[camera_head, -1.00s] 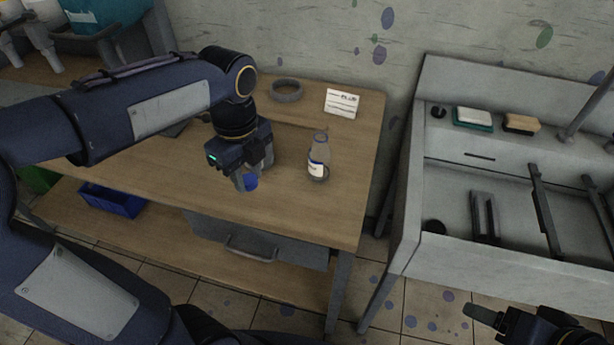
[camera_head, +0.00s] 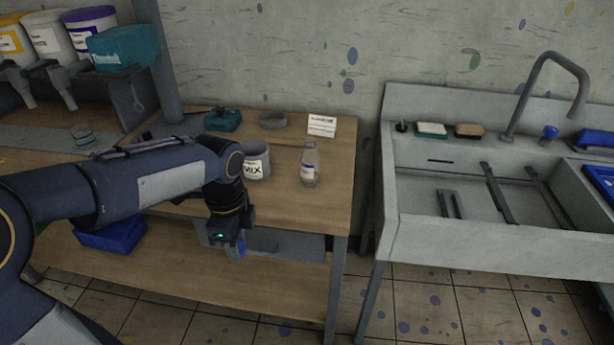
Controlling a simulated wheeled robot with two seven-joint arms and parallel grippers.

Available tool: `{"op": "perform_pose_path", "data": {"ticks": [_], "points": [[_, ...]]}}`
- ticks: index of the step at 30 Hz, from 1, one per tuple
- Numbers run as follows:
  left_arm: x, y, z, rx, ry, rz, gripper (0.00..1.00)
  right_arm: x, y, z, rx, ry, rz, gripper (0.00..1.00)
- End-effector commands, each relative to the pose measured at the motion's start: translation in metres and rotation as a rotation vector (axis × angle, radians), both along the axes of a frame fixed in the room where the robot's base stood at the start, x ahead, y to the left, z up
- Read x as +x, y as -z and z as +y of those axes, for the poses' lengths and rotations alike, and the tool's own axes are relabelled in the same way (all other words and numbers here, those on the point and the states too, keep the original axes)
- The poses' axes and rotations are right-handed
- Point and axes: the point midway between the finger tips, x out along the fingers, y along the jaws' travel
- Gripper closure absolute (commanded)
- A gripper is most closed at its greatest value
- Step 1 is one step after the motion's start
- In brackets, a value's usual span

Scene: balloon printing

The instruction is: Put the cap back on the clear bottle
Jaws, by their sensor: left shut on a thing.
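My left gripper (camera_head: 236,250) is shut on the blue cap (camera_head: 241,247), which shows only in part beside the fingers. The gripper appears in front of the table's front edge, below and to the left of the bottle, apart from it. My right gripper is out of view.
A grey MIX cup (camera_head: 257,164) stands left of the bottle. Behind are a grey ring (camera_head: 273,119), a white card (camera_head: 321,125) and a teal object (camera_head: 222,120). A sink (camera_head: 440,235) stands at the right. Table space right of the bottle is clear.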

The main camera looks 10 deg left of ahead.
Motion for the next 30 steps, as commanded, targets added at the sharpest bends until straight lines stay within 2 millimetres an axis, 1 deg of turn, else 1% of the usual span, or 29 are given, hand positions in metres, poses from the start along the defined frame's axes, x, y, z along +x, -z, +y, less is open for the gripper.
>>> {"op": "perform_pose_path", "data": {"ticks": [1,7,11,14,18,21,25,30], "points": [[0.003,0.007,-0.002,0.001,-0.05,0.005,0.92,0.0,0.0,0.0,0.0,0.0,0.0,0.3],[0.018,0.034,-0.009,0.001,-0.29,0.006,0.92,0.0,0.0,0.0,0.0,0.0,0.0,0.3],[0.027,0.057,-0.015,0.003,-0.485,0.007,0.92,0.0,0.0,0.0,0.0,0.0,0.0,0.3],[0.036,0.081,-0.021,0.005,-0.68,0.009,0.92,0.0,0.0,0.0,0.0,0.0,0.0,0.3],[0.046,0.121,-0.029,0.009,-1.01,0.009,0.92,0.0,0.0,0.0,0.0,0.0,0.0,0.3],[0.051,0.144,-0.034,0.008,-1.209,0.007,0.92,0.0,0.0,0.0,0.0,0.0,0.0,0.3],[0.054,0.162,-0.037,0.006,-1.372,0.004,0.92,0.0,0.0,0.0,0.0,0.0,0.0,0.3],[0.055,0.169,-0.039,0.003,-1.443,0.001,0.92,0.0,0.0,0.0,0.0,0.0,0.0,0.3]]}}
